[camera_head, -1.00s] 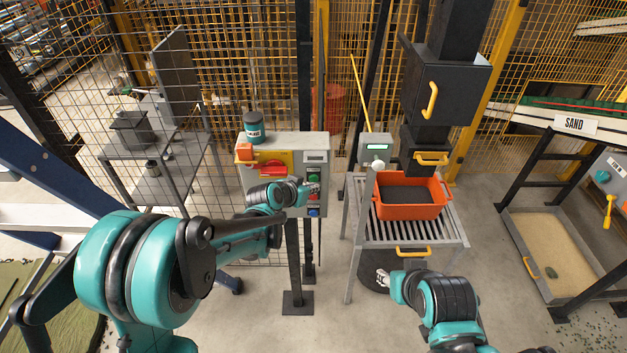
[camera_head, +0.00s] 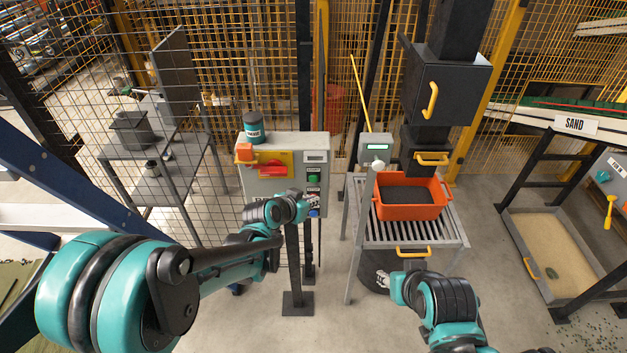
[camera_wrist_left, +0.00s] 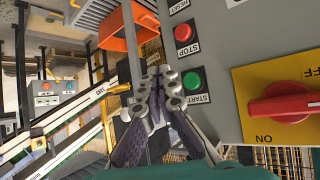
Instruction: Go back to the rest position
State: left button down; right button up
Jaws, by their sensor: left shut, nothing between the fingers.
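The grey control box (camera_head: 272,195) stands on a post at centre-left in the head view. Its green START button (camera_head: 313,178) is visible above my left gripper (camera_head: 312,203); the blue button (camera_head: 314,213) is just below it. In the left wrist view the left gripper (camera_wrist_left: 160,92) is shut and empty, its fingertips in front of the box face near the START button (camera_wrist_left: 193,81) and red STOP button (camera_wrist_left: 183,33). I cannot tell whether they touch it. My right gripper (camera_head: 382,280) is low at centre-right, small and partly hidden, its jaws unclear.
A red rotary switch (camera_wrist_left: 282,103) sits on the box's yellow panel. An orange bin (camera_head: 410,211) with dark contents rests on a slatted stand (camera_head: 452,238) under a black chute. Wire fencing stands behind. A sand trough (camera_head: 512,250) lies right; floor is clear between post and stand.

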pick_arm(q)
jog(key=shift+a, duration=0.1)
dwell(0.5)
pick_arm(e)
notch_tip(320, 180, down, 8)
jog(key=b, duration=0.8)
jog(key=shift+c, duration=0.5)
pick_arm(q)
jog(key=s+a+f+n+y, duration=0.1)
jog(key=s+a+n+y, duration=0.1)
jog(key=s+a, duration=0.3)
jog(key=s+a+f+n+g+y, duration=0.1)
jog(key=s+a, duration=0.5)
jog(key=s, duration=0.6)
jog(key=s+a+f+n+g+y, duration=0.1)
jog(key=s+a+n+y, duration=0.1)
jog(key=s+a, duration=0.4)
jog(key=s+n, duration=0.1)
jog(key=s, duration=0.2)
jog(key=shift+y, duration=0.3)
pick_arm(e)
jog(key=shift+d, duration=0.15)
jog(key=shift+c, duration=0.2)
